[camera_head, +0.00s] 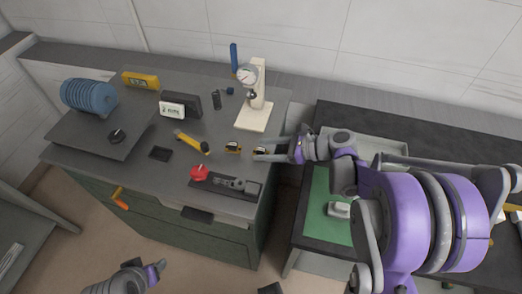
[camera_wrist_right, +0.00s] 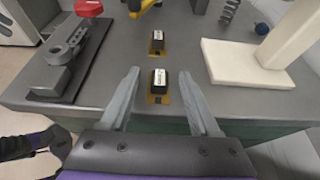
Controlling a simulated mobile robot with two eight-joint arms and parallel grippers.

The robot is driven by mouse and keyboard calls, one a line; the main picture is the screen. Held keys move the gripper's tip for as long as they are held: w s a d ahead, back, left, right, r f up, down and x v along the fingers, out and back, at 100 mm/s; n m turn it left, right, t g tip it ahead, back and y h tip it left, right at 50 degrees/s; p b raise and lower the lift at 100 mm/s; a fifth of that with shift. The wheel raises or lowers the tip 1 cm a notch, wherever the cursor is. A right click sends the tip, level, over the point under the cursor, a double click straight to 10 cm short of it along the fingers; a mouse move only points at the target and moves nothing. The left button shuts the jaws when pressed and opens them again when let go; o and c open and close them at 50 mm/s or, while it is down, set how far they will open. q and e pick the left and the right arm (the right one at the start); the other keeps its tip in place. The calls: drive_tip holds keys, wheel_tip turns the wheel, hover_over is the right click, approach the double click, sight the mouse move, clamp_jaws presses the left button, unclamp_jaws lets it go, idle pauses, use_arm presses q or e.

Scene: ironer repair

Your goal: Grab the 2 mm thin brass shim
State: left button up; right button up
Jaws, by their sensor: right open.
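Two small brass pieces with black-and-white labelled blocks on them lie on the grey bench top. The nearer brass shim (camera_wrist_right: 151,99) shows between my right fingers in the right wrist view. The farther one (camera_wrist_right: 157,51) lies beyond the fingertips; it also shows in the head view (camera_head: 233,151). I cannot read the labels to tell which is 2 mm. My right gripper (camera_wrist_right: 160,73) is open and empty, its fingers on either side of the nearer shim; contact cannot be told. My left gripper (camera_head: 158,269) is low at the bottom left, away from the bench.
A cream stand with a dial gauge (camera_head: 256,116) rises just behind the shims. A dark fixture (camera_head: 228,185) and a red knob (camera_head: 199,173) sit in front of them. A yellow-handled tool (camera_head: 189,142) lies to the left. A green mat (camera_head: 321,215) covers part of the right table.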

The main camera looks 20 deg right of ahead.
clamp_jaws()
idle(0.4)
